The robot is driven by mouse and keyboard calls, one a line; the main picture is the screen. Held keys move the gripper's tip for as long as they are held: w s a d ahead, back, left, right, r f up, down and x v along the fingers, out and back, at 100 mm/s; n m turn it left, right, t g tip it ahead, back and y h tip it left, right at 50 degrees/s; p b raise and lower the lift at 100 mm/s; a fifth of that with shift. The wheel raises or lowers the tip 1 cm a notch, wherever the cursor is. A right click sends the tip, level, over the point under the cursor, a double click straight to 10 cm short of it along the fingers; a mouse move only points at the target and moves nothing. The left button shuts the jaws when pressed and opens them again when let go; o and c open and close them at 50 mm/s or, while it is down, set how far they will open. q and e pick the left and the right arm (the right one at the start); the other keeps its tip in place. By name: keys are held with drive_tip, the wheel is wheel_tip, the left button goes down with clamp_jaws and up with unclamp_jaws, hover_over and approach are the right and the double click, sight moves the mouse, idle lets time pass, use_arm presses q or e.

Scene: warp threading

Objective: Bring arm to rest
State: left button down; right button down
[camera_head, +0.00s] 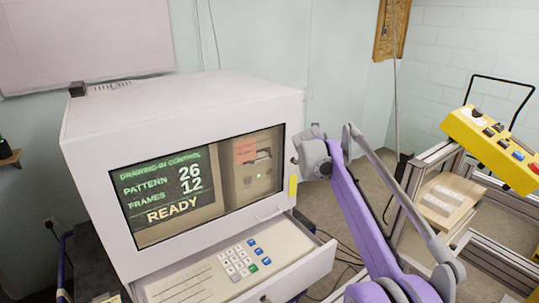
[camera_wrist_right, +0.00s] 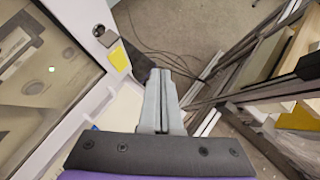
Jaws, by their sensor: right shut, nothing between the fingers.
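My right arm (camera_head: 365,215), purple and grey, rises from the bottom right of the head view. Its far end is close to the right front edge of a white control machine (camera_head: 180,105). I cannot tell from the head view whether it touches the machine. In the right wrist view my right gripper (camera_wrist_right: 161,72) is shut with nothing in it, pointing over the floor just right of the machine's edge. The gripper fingers are not clear in the head view. My left gripper is not in view.
The machine's screen (camera_head: 165,195) reads pattern 26, frames 12, READY. A keypad tray (camera_head: 318,262) juts out below it. A yellow control box (camera_head: 490,148) sits on a metal frame (camera_head: 418,185) at right. Dark cables (camera_wrist_right: 150,45) lie on the floor (camera_wrist_right: 215,30).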

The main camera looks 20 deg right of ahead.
drive_tip(key=s+a+f+m+y, duration=0.2)
drive_tip(key=s+a+f+m, duration=0.1)
drive_tip(key=s+a+m, duration=0.45)
drive_tip(key=s+a+f+m+y, duration=0.1)
drive_tip(key=s+a+f+m, duration=0.2)
drive_tip(key=s+a+m, duration=0.45)
drive_tip(key=s+a+f+m+y, duration=0.1)
drive_tip(key=s+a+f+m, duration=0.5)
drive_tip(key=s, duration=0.4)
drive_tip(key=s+a+f+m+y, duration=0.2)
drive_tip(key=s+a+f+m, duration=0.4)
drive_tip(key=s, duration=0.4)
wheel_tip(320, 180, down, 3)
drive_tip(key=shift+s+a+r+g, duration=0.1)
drive_tip(key=shift+s+a+g, duration=0.25)
drive_tip(key=shift+a, duration=0.2)
